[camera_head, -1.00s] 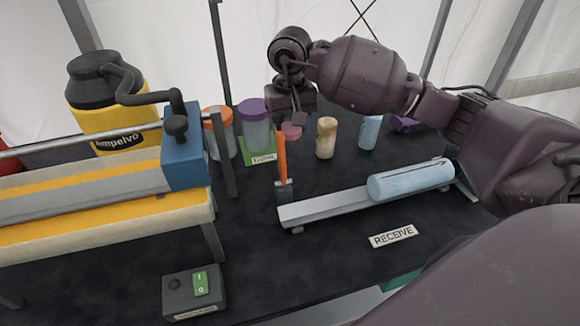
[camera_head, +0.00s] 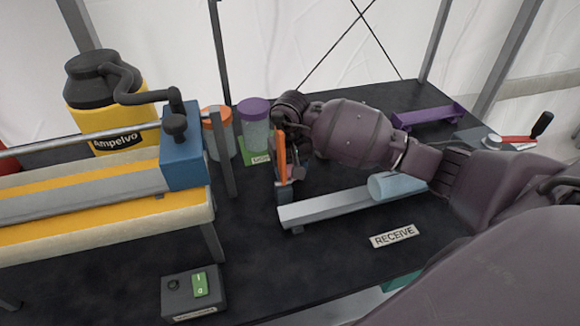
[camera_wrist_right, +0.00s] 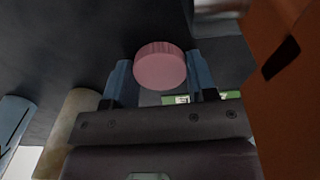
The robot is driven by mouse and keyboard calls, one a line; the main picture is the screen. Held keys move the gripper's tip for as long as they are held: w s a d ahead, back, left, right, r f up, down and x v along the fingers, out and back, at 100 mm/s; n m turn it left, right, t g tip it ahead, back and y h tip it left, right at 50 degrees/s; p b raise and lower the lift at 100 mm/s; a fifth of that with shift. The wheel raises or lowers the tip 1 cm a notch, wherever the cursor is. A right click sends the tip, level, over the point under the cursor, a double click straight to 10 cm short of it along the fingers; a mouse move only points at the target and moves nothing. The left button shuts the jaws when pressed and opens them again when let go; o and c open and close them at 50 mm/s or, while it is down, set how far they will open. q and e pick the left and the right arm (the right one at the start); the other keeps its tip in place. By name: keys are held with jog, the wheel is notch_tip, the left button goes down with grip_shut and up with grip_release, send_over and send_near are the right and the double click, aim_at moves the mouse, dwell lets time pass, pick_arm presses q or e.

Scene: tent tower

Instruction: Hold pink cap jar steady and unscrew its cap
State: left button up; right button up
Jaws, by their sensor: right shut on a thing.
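The jar's pink cap (camera_wrist_right: 160,66) shows in the right wrist view, round with a ridged rim. It sits between the two blue fingers of my right gripper (camera_wrist_right: 159,72), which is shut on it. The jar body below the cap is hidden. In the head view my right gripper (camera_head: 292,172) is low over the table, behind an upright orange piece (camera_head: 282,153), and mostly hides the jar. My left gripper is not in view.
A purple-lidded jar (camera_head: 255,128) and an orange-lidded jar (camera_head: 217,135) stand to the left. A grey rail (camera_head: 322,208) holding a pale blue cylinder (camera_head: 392,187) lies in front. A switch box (camera_head: 186,295) sits at the front left. A purple holder (camera_head: 428,117) is behind the arm.

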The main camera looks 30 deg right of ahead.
jog(key=shift+f, duration=0.15)
jog(key=o, duration=1)
jog(key=shift+r, duration=0.2)
